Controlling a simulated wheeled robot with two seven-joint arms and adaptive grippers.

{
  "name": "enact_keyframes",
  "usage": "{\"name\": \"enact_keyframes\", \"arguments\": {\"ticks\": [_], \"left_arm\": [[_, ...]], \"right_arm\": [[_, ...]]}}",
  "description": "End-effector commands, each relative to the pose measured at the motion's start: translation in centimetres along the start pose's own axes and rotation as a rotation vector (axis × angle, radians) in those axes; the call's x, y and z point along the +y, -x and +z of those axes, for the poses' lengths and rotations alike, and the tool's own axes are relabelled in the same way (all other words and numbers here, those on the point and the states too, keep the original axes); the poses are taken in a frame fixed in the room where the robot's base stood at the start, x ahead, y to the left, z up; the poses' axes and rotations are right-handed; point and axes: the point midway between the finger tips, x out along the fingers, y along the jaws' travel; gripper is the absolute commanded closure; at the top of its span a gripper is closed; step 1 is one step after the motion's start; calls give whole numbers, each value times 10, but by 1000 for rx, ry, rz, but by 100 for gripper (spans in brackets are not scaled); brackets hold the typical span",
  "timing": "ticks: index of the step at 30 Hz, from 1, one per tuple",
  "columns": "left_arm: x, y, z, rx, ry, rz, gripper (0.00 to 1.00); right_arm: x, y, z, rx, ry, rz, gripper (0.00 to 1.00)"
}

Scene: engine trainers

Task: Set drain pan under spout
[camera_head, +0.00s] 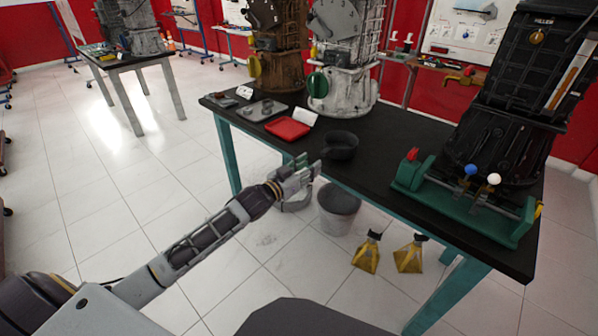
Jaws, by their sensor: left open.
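A round dark pan (341,146), which looks like the drain pan, sits on the black table near its front edge. A brass spout with a red handle (462,77) sticks out to the left from the tilted dark engine trainer (497,130) at the right. The table top below the spout looks bare, with the pan to the left of it. My left gripper (311,168) is open and empty at the table's front edge, just left of and in front of the pan, apart from it. My right gripper is not in view.
The black table (385,168) also holds a red tray (288,128), a grey tray (262,110), a brown engine and a white engine (345,85). A green stand (465,205) with levers fills the right end.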

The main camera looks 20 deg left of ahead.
Motion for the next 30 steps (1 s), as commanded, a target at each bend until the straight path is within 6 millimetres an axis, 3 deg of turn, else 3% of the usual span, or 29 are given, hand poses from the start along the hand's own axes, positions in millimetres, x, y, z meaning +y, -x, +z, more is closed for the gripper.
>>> {"name": "enact_keyframes", "arguments": {"ticks": [15, 30], "left_arm": [[0, 34, 0, -2, -1, 0, 59], [0, 41, 0, 0, -1, 0, 59]], "right_arm": [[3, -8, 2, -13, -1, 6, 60], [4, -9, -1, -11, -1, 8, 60]]}}
